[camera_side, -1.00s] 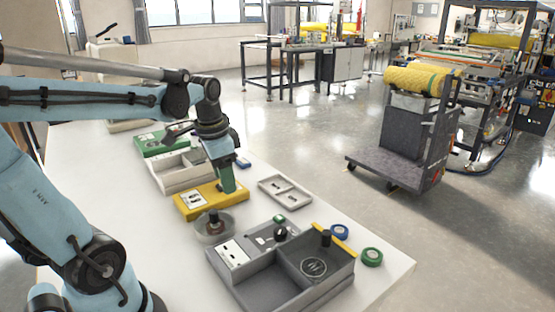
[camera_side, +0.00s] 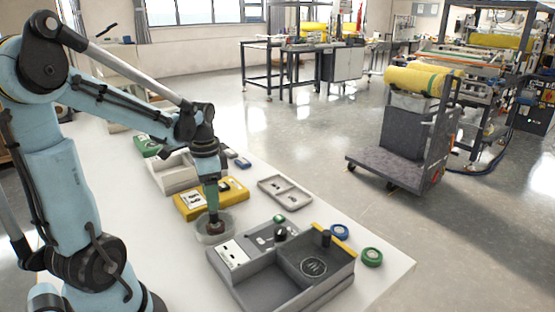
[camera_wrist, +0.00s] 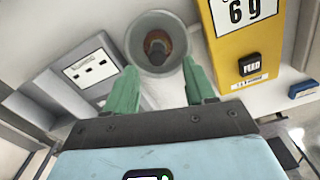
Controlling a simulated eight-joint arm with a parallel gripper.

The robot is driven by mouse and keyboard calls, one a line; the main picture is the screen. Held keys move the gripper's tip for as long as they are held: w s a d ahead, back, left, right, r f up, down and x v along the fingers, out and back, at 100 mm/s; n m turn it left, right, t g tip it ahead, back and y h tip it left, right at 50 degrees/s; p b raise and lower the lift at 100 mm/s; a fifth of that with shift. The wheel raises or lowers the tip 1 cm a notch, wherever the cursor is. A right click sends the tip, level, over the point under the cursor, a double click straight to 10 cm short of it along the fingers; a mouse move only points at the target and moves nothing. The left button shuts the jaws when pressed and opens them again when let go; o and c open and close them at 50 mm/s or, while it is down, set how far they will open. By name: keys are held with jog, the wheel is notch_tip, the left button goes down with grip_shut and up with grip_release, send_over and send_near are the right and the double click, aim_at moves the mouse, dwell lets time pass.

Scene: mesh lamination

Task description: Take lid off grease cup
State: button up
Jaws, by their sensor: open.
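The round, pale grey translucent grease cup (camera_side: 203,236) stands on the white table in front of the yellow unit. A dark reddish-brown knob-like part (camera_side: 216,228) shows at its middle. In the wrist view the cup (camera_wrist: 139,58) is at top centre, with the brown part (camera_wrist: 157,44) inside its rim outline. I cannot tell the lid's edge from the cup. My gripper (camera_side: 213,216) points down right over the brown part in the side view. In the wrist view its green fingers (camera_wrist: 159,68) are apart, one on each side of the cup's near edge, with nothing held between them.
The yellow unit (camera_side: 190,213) with a "6 g" label stands close behind the cup. A grey divided tray (camera_side: 240,287) is close in front. A small grey tray (camera_side: 285,195) and green (camera_side: 372,257) and blue (camera_side: 340,232) rolls lie to the right. The front-left table is bare.

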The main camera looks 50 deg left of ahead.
aim_at(214, 217)
jog(key=shift+s+d+f, duration=0.1)
jog(key=shift+f, duration=1.2)
jog(key=shift+d+f, duration=0.1)
jog(key=shift+f, duration=1.2)
grip_shut()
